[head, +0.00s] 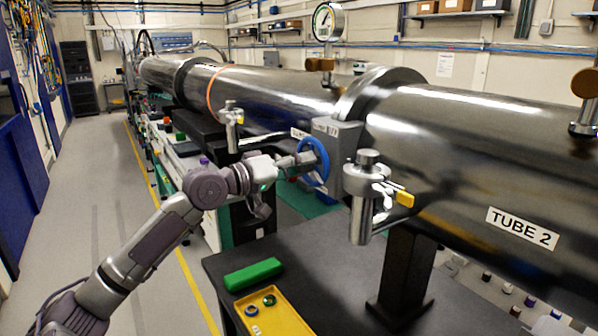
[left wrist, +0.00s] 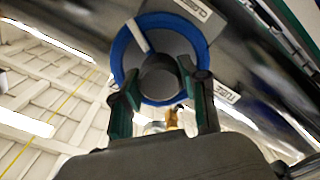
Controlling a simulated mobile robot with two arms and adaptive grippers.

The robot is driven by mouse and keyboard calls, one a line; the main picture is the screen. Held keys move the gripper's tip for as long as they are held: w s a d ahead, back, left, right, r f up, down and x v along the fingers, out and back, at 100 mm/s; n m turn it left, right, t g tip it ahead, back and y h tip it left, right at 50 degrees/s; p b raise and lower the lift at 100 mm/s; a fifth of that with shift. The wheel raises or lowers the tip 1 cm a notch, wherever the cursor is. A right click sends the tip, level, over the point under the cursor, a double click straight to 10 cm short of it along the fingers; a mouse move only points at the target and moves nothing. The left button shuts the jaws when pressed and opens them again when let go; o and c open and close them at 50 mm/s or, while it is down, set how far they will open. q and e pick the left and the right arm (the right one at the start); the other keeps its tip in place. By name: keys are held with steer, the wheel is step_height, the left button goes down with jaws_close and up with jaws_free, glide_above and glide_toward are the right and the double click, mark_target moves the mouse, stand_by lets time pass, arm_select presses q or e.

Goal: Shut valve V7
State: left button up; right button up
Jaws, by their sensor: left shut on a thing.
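The valve's blue handwheel (head: 324,158) stands upright on the left face of a grey valve body (head: 350,142), between the steel tubes. A small label on the body is too small to read surely. My left gripper (head: 303,163) reaches the wheel from the left and is shut on it. In the left wrist view the blue handwheel (left wrist: 119,48) fills the upper middle, with a pale mark across its upper left rim. The two fingers of my left gripper (left wrist: 153,82) lie at its lower left and right. Exact finger contact is hard to see. My right gripper is not in view.
The tube marked TUBE 2 (head: 470,170) runs along the right. A steel clamp fitting with a yellow tab (head: 404,198) hangs right of the wheel. A pressure gauge (head: 327,22) stands above. A dark table holds a green block (head: 253,274) and yellow tray (head: 283,318). Left floor is clear.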

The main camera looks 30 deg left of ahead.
mark_target(297, 167)
arm_select(q)
steer(key=m+b, duration=0.2)
steer(key=m, duration=0.4)
steer(key=m+b, duration=0.1)
steer(key=m, duration=0.4)
steer(key=shift+b, duration=0.4)
steer(key=shift+m, duration=0.5)
steer(key=o, duration=1.1)
steer(key=shift+w+d, duration=0.1)
steer(key=shift+v, duration=6.05)
steer(key=shift+f, duration=0.1)
